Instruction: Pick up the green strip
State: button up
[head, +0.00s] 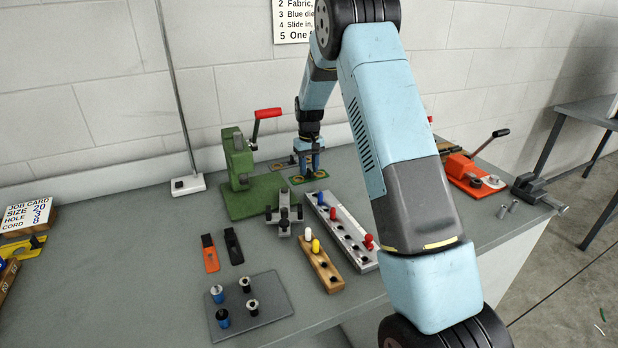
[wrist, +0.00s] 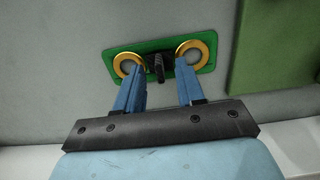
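The green strip (wrist: 140,48) is a flat plate with two brass rings, one near each end, and a dark raised piece (wrist: 158,66) at its middle. In the head view the strip (head: 296,180) lies on the bench to the right of the green press. My gripper (wrist: 160,72) is open, its two blue fingers apart on either side of the dark piece. In the head view my gripper (head: 309,168) points down at the strip and partly hides it. I cannot tell whether the fingertips touch it.
A green press (head: 238,165) with a red-handled lever stands just left. A grey rack (head: 345,235) with blue and red pegs, a small metal fixture (head: 284,214) and a wooden block (head: 320,262) stand nearer. The wall is close behind. An orange tool (head: 470,175) is at the right.

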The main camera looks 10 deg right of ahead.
jog(key=shift+f, duration=0.4)
jog(key=shift+c, duration=0.4)
grip_shut()
